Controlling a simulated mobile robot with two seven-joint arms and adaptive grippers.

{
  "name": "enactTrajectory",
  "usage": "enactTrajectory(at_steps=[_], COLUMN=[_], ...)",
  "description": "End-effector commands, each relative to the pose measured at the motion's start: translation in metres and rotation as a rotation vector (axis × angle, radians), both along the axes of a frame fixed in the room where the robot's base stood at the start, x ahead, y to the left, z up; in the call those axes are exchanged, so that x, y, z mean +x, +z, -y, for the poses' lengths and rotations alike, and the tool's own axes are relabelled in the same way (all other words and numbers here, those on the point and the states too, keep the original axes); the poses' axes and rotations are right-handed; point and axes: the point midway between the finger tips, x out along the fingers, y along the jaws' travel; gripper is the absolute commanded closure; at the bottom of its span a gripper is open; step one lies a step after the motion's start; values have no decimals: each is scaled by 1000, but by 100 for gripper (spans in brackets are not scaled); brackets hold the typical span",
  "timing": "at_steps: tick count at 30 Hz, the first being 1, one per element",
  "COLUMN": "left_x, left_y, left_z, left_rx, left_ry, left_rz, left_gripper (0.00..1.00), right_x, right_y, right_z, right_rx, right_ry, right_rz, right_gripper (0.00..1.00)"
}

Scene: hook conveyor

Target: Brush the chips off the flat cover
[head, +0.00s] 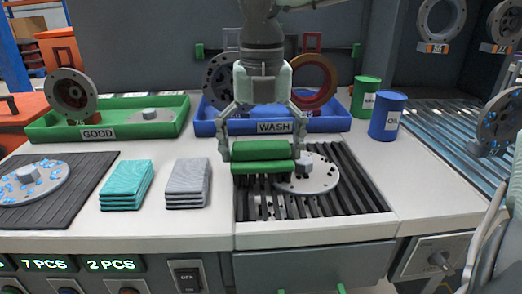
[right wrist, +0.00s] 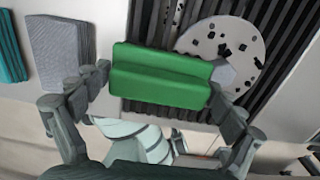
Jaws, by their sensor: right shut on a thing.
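The flat cover (head: 318,178) is a round light-grey disc lying on the dark slatted grate (head: 350,205). Small dark marks and chips are scattered over it, and a grey knob (head: 304,160) stands at its middle. It also shows at the top of the right wrist view (right wrist: 215,38). My right gripper (head: 262,150) is shut on a green brush (head: 262,167), a long block gripped at its two ends, also in the right wrist view (right wrist: 160,78). The brush is over the cover's left part and hides it; I cannot tell whether they touch. My left gripper is not in view.
A green GOOD tray (head: 60,133) and a blue WASH tray (head: 335,125) stand behind. Teal cloths (head: 127,184) and grey cloths (head: 187,183) lie left of the grate. A blue-spotted disc (head: 35,183) lies on a black mat (head: 85,185). Cans (head: 387,117) stand back right.

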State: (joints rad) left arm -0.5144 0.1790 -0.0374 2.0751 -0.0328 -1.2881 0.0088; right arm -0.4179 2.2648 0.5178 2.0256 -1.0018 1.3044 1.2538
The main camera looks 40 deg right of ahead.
Motion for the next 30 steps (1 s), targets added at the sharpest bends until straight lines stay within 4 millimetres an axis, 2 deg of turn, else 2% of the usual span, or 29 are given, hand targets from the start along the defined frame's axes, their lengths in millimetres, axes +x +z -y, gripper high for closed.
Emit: enactTrajectory(at_steps=[8, 30], left_x=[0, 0], left_y=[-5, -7], left_z=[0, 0], left_rx=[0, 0], left_ry=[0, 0], left_rz=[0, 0], left_gripper=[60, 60], right_x=[-7, 24], right_y=[-2, -1], right_z=[-4, 15], right_rx=[0, 1], right_ry=[-2, -3], right_rz=[-4, -3], right_gripper=[29, 29])
